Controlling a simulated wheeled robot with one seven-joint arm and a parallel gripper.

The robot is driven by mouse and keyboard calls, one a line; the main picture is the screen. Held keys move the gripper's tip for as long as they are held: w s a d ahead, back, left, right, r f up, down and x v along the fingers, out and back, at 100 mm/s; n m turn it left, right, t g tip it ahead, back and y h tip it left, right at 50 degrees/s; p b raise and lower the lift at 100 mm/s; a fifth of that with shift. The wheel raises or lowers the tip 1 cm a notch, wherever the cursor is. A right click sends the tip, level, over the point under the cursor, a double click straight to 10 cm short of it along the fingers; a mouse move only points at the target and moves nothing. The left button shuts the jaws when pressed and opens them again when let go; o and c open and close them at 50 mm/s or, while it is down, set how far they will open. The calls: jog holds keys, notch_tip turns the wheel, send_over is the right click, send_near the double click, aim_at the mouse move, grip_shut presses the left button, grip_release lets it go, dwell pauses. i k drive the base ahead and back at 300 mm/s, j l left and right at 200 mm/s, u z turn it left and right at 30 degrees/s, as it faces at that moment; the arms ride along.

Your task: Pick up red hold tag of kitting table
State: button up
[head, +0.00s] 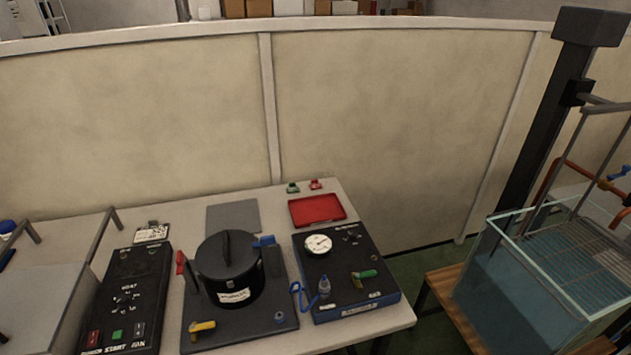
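A small red tag (316,184) sits near the back right edge of the light-topped table (375,325), just behind a red tray (318,209). A similar green tag (293,188) sits just left of it. Both are small in the head view, and their exact shape is hard to make out. My gripper is not in view.
A black lidded pot (230,268) on a dark base, a black gauge box (346,270) and a black control panel (130,295) fill the table's front. A grey pad (233,216) lies left of the tray. A water tank (545,275) stands at right; a partition (390,130) rises behind.

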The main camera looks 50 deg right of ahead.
aim_at(314, 184)
jog(key=i+j, duration=0.15)
jog(key=i, duration=0.35)
jog(key=i+j, duration=0.15)
jog(key=i, duration=0.35)
jog(key=i+j, duration=0.15)
jog(key=i, duration=0.35)
jog(key=i+j+z, duration=0.4)
jog(key=i, duration=0.3)
jog(key=i+j+z, duration=0.4)
jog(key=i+j, duration=0.15)
jog(key=i+z, duration=0.1)
jog(key=z, duration=0.3)
